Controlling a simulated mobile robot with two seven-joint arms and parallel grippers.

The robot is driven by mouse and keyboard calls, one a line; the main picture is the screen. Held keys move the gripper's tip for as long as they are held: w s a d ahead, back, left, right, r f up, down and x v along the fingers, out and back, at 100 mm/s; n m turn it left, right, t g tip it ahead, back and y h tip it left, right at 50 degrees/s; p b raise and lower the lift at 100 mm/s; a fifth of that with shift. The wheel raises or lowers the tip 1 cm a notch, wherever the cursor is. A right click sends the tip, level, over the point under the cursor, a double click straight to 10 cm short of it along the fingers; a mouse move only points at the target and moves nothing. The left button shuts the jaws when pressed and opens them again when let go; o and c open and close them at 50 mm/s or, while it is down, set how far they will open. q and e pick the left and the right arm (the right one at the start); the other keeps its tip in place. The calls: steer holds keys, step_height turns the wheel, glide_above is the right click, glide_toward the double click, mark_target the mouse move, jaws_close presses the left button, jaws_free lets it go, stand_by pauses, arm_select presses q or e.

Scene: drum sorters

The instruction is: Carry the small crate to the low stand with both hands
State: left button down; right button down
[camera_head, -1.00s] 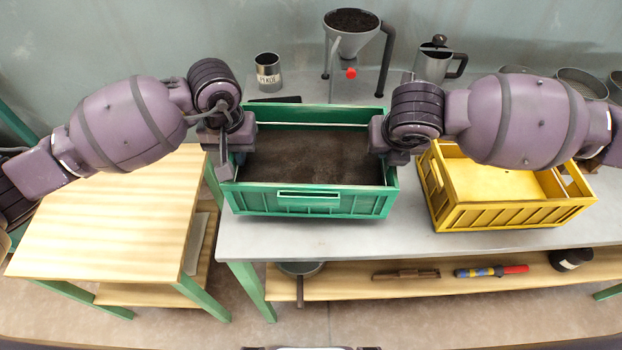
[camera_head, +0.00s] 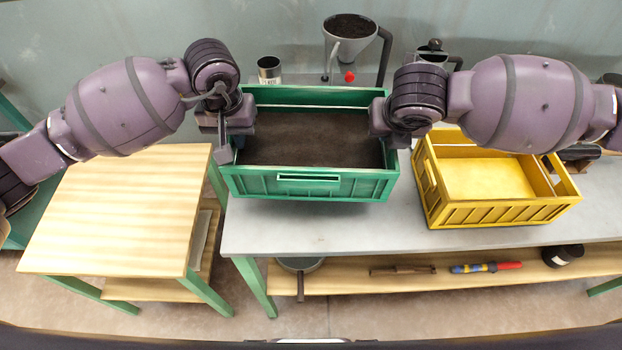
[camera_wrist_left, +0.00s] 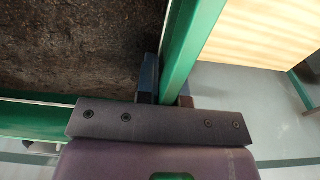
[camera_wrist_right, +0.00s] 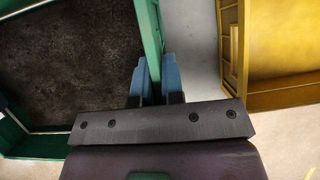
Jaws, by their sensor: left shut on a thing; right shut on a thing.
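The small crate (camera_head: 345,188) is green and holds a dark, grainy, soil-like fill. It is level above the grey table and looks slightly raised. My left gripper (camera_head: 228,150) is shut on its left wall; in the left wrist view the fingers (camera_wrist_left: 166,82) straddle the green rim. My right gripper (camera_head: 388,138) is shut on the right wall, and the right wrist view shows its blue fingertips (camera_wrist_right: 155,78) on either side of that wall. The low stand (camera_head: 120,215) has a bare pale wooden top and green legs, left of the table and lower than it.
A yellow crate (camera_head: 455,212) stands on the grey table (camera_head: 300,232), right of the green crate. A metal cup (camera_head: 268,70), a grey funnel (camera_head: 350,45) and a jug (camera_head: 433,52) are behind. A lower shelf (camera_head: 340,282) holds tools. The stand top is clear.

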mark_target(228, 139)
arm_select(q)
steer(key=shift+s+r, duration=0.1)
arm_select(e)
steer(key=shift+s, duration=0.1)
